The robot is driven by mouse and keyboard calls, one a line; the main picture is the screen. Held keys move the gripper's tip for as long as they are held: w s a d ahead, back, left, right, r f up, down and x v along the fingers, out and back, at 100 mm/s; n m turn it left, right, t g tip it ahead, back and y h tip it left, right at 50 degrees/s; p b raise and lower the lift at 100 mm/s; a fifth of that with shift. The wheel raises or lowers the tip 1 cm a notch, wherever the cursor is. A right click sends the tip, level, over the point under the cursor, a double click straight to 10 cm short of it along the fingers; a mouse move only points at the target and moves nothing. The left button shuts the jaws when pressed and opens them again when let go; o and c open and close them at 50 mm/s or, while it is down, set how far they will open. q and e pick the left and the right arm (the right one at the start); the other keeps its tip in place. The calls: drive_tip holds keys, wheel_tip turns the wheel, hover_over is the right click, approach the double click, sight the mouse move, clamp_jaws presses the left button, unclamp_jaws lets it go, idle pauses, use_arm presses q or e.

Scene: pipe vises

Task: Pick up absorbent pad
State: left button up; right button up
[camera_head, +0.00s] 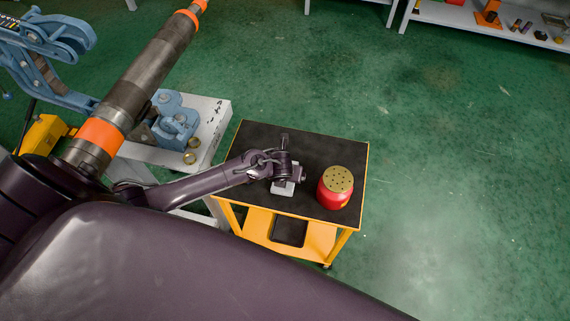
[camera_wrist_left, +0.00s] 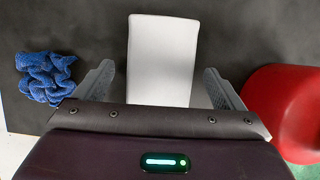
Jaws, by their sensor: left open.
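The absorbent pad (camera_wrist_left: 163,55), a white rectangular block, lies on the black top of a small cart. In the head view only part of the pad (camera_head: 282,190) shows beneath my wrist. My left gripper (camera_head: 286,179) is over the pad. In the left wrist view my left gripper (camera_wrist_left: 157,80) is open, with one finger on each side of the pad and a gap visible on both sides. The near end of the pad is hidden by the gripper body. My right gripper is not in view.
A red container (camera_head: 335,188) with a perforated tan top stands right of the gripper on the cart (camera_head: 315,145). A crumpled blue cloth (camera_wrist_left: 47,77) lies left of the pad. A white bench (camera_head: 213,122) with blue vise parts adjoins the cart's left. Green floor lies right.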

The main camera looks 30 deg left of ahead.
use_arm(q)
drive_tip(key=c, duration=1.1)
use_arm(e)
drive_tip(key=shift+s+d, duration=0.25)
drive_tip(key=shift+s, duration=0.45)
use_arm(q)
drive_tip(key=shift+r+p, duration=2.45)
drive_tip(key=shift+r, duration=7.6)
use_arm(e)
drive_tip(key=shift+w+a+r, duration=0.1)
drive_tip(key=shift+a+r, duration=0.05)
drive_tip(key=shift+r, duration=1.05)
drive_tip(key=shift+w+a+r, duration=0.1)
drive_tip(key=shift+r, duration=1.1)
